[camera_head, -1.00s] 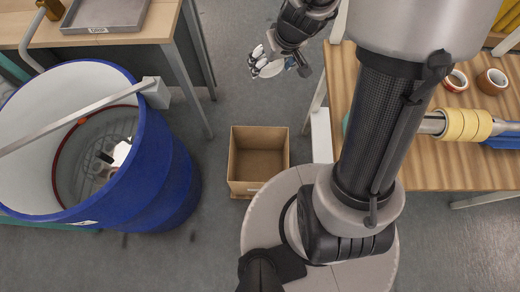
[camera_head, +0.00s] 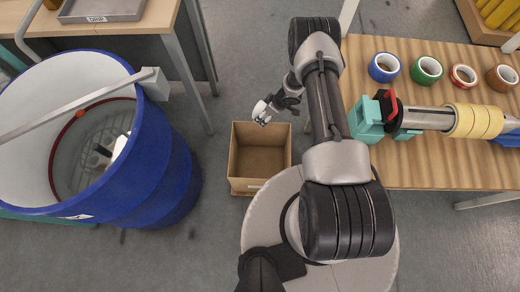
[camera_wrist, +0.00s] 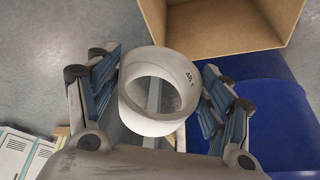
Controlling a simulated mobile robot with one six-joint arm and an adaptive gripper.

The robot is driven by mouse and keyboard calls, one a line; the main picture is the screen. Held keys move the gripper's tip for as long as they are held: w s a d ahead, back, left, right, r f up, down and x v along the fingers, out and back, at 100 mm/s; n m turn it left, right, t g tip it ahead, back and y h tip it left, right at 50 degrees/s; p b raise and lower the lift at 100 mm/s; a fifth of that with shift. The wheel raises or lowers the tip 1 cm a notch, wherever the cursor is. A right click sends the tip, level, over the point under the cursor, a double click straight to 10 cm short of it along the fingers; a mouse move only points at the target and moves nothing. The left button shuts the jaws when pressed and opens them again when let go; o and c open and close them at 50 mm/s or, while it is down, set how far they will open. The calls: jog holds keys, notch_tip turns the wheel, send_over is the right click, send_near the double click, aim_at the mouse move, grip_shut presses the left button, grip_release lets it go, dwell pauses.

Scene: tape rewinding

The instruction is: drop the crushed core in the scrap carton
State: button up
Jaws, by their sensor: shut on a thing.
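The crushed core (camera_wrist: 189,72) is a white, slightly oval ring with small print on its rim. My gripper (camera_wrist: 158,70) is shut on it, with a blue-padded finger on each side in the wrist view. In the head view my gripper (camera_head: 264,112) and the white core are small, just above the back edge of the scrap carton (camera_head: 248,186). The carton is an open brown box on the floor, and its visible inside looks empty. In the wrist view the carton (camera_wrist: 220,45) lies at the top right, beyond the core. The core's height above the carton is unclear.
A large blue drum (camera_head: 165,165) stands left of the carton. A wooden table (camera_head: 430,165) at the right holds tape rolls (camera_head: 384,68) and a shaft with yellow rolls (camera_head: 475,121). A bench (camera_head: 150,28) with a grey tray stands at the back left.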

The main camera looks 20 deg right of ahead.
jog(key=s+a+f+g+b, duration=0.1)
jog(key=s+f+b, duration=0.1)
jog(key=f, duration=0.4)
jog(key=s+a+f+n+y+b, duration=0.1)
jog(key=s+a+f, duration=0.1)
jog(key=s+f, duration=0.3)
jog(key=shift+a+f+g+y+b, duration=0.3)
jog(key=shift+f+g+b, duration=0.1)
jog(key=shift+f, duration=0.7)
jog(key=o, duration=1.1)
jog(key=v, duration=1.2)
jog(key=shift+s, duration=0.1)
